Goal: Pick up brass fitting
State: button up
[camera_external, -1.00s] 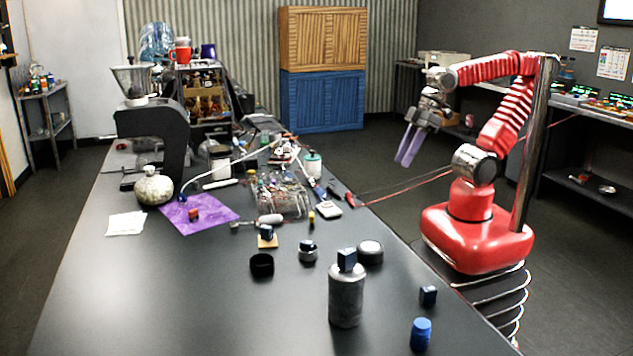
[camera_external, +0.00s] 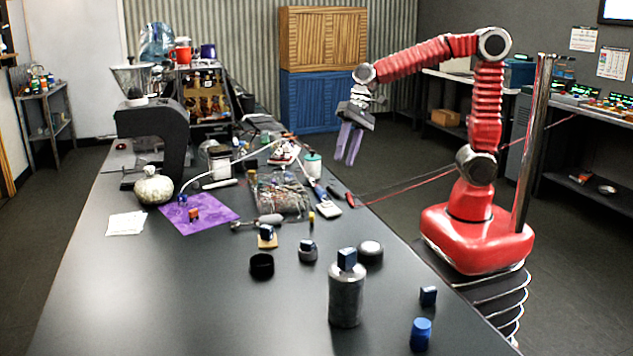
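A small upright gold-coloured piece (camera_external: 311,217) stands on the dark workbench (camera_external: 170,300), right of the screwdriver-like tool. It looks like the brass fitting, but it is too small to be sure. A small orange-brown piece (camera_external: 194,214) lies on the purple cloth (camera_external: 222,208). My gripper (camera_external: 345,161) hangs above the bench's far right edge, with its two purple fingers pointing down. The fingers are a little apart with nothing between them. My gripper is well above and beyond the gold piece, touching nothing.
A grey canister (camera_external: 346,300) with a dark cube on top stands in front. A wire-framed clear box (camera_external: 280,195), a tool with a grey handle (camera_external: 268,220) and a round grey lid (camera_external: 370,251) are near the gold piece. The bench's front left is clear.

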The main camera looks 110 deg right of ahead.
jog(key=w+d+f+m+t+y, duration=0.1)
jog(key=w+d+m+t, duration=0.1)
jog(key=w+d+m, duration=0.4)
jog(key=m+t, duration=0.5)
jog(key=m, duration=0.6)
send_near(252, 171)
jog(key=v, duration=0.3)
jog(key=shift+s+f, duration=0.2)
jog(key=shift+s, duration=0.15)
jog(key=x, duration=0.8)
jog(key=shift+w+f, duration=0.1)
jog(key=shift+w, duration=0.2)
jog(key=shift+x, duration=2.55)
